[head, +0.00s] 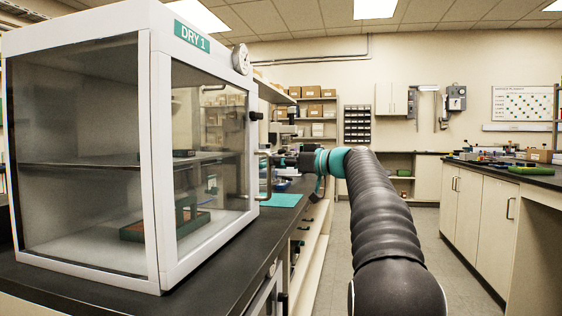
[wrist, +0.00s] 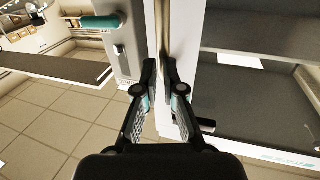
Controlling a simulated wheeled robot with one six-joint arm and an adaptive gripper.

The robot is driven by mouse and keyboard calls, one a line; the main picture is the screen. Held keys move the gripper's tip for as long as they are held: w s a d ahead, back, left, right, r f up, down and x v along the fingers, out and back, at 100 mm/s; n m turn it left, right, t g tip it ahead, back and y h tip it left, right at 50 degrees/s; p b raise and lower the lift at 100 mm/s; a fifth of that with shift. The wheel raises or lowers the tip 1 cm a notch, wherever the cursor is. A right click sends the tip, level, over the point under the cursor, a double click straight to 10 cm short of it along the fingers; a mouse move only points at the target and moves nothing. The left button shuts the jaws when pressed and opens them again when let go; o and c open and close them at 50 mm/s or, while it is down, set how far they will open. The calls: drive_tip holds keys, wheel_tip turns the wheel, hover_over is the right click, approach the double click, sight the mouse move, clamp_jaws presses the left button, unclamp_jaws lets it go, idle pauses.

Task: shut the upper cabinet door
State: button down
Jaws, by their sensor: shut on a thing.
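The white glass-sided cabinet with the green DRY 1 label (head: 192,37) stands on the black bench at the left of the head view. Its glazed door (head: 208,150) looks in line with the front or close to it; I cannot tell whether it is fully shut. The bar handle (head: 264,178) is at the door's right edge. My gripper (head: 277,161) reaches this handle from the right. In the wrist view my gripper (wrist: 160,65) is shut on the upright handle (wrist: 160,28), beside the white door frame (wrist: 186,65). The fingers partly hide the handle.
A dark knob (head: 256,116) sticks out above the handle. A teal mat (head: 281,200) lies on the black bench top (head: 215,282) beyond the cabinet. The aisle floor (head: 338,240) is clear between this bench and the right-hand base cabinets (head: 480,208).

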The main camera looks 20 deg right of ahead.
drive_tip(key=shift+a+r, duration=0.1)
drive_tip(key=shift+r, duration=0.05)
drive_tip(key=w+d+b+v, duration=0.1)
drive_tip(key=b+v, duration=0.1)
drive_tip(key=v, duration=1.2)
drive_tip(key=shift+f, duration=0.2)
drive_tip(key=shift+s+d, duration=0.1)
drive_tip(key=shift+d, duration=0.05)
